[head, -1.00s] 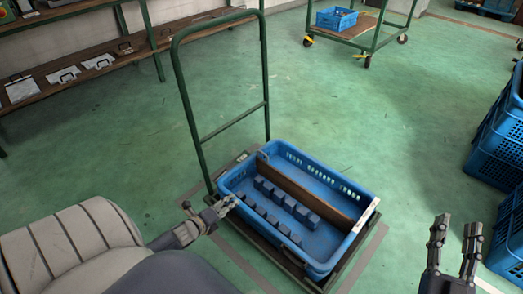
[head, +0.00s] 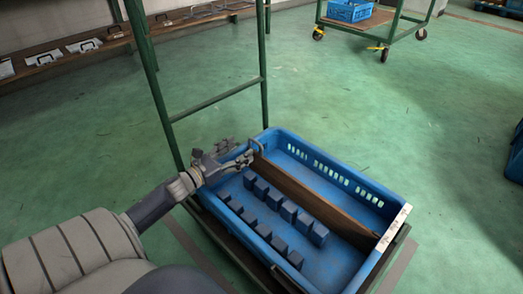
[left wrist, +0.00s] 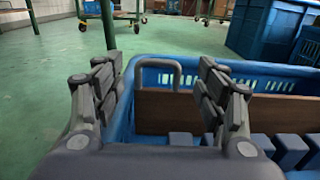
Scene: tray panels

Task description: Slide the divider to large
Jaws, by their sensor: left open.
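The divider (head: 312,197) is a brown board standing lengthwise in the blue tray (head: 352,180), right of two rows of blue blocks (head: 290,211). A grey hook-shaped handle (head: 257,145) rises at its far left end. My left gripper (head: 241,153) is open at that end, over the tray's left rim and close to the handle. My right gripper is not in view.
The tray stands on a cart with a green upright frame (head: 265,80). A white label (head: 394,226) sits on the tray's right rim. A shelf with metal parts (head: 85,45) and another cart (head: 372,24) stand behind. The floor between is clear.

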